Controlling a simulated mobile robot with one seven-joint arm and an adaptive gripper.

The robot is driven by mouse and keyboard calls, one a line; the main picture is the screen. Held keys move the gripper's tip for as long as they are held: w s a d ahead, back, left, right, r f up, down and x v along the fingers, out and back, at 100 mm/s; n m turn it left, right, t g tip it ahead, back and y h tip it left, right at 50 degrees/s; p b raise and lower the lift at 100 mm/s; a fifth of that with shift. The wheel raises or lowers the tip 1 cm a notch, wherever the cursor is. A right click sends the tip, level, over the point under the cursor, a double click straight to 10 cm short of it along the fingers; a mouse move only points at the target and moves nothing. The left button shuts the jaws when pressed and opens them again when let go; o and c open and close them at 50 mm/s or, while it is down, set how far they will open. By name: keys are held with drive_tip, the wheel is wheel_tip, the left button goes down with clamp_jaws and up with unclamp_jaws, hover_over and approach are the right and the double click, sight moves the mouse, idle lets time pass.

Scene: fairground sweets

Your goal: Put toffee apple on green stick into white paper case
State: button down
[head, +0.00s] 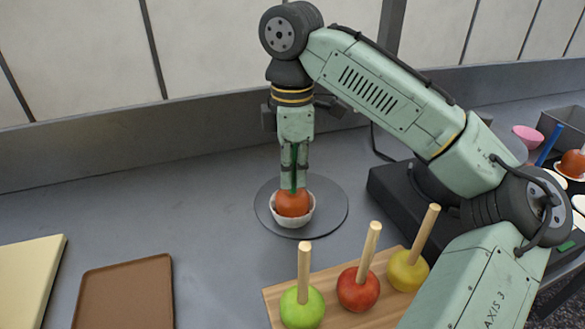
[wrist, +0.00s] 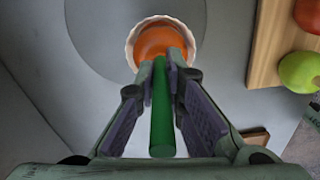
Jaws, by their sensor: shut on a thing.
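The toffee apple (head: 292,203) is orange-red and glossy, with an upright green stick (head: 294,170). It sits inside the fluted white paper case (head: 302,221), which stands on a round grey disc (head: 335,212). My gripper (head: 294,182) points down above the apple and is shut on the green stick. In the wrist view the green stick (wrist: 162,110) runs between my gripper's fingers (wrist: 161,75). There the apple (wrist: 158,44) is ringed by the case's pale rim (wrist: 133,34). Whether the apple rests on the case bottom is hidden.
A wooden board (head: 275,292) in front holds green, red and yellow apples (head: 357,289) on tall wooden sticks. A brown tray (head: 125,295) and a cream board (head: 28,275) lie at the left. A pink bowl (head: 528,136) and other items stand far right. The counter left of the disc is clear.

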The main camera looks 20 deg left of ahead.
drive_tip(key=c, duration=1.6)
unclamp_jaws()
